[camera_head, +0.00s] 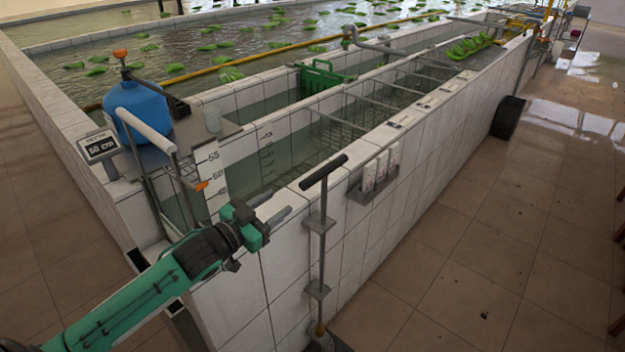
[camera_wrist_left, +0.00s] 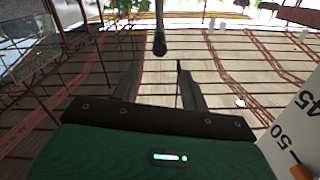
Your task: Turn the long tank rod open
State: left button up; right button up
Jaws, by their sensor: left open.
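The long tank rod (camera_head: 321,240) stands upright along the outer front wall of the tiled tank (camera_head: 400,205). It has a black crossbar handle (camera_head: 324,170) at the top, tilted up to the right, and passes through brackets on the wall. My left gripper (camera_head: 272,208) is open and empty, just left of the rod near the tank's top edge, apart from the handle. In the left wrist view, my two fingers (camera_wrist_left: 157,85) are spread. A dark bar end (camera_wrist_left: 160,43) shows ahead between them, probably the handle. My right gripper is not in view.
A level gauge board (camera_head: 212,178) and a white-topped rail (camera_head: 146,130) stand left of my gripper. A blue tank (camera_head: 138,115) and a display (camera_head: 100,146) are behind. A small bottle shelf (camera_head: 373,185) is right of the rod. The floor (camera_head: 460,270) at right is mostly clear.

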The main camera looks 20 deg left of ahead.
aim_at(313, 180)
pick_arm(q)
jog(key=p+x, duration=0.2)
jog(key=x, duration=0.9)
jog(key=shift+w+d+p, duration=0.1)
jog(key=shift+w+p, duration=0.25)
jog(key=shift+p, duration=0.05)
jog(key=shift+x, duration=0.9)
jog(key=shift+f, duration=0.15)
grip_shut()
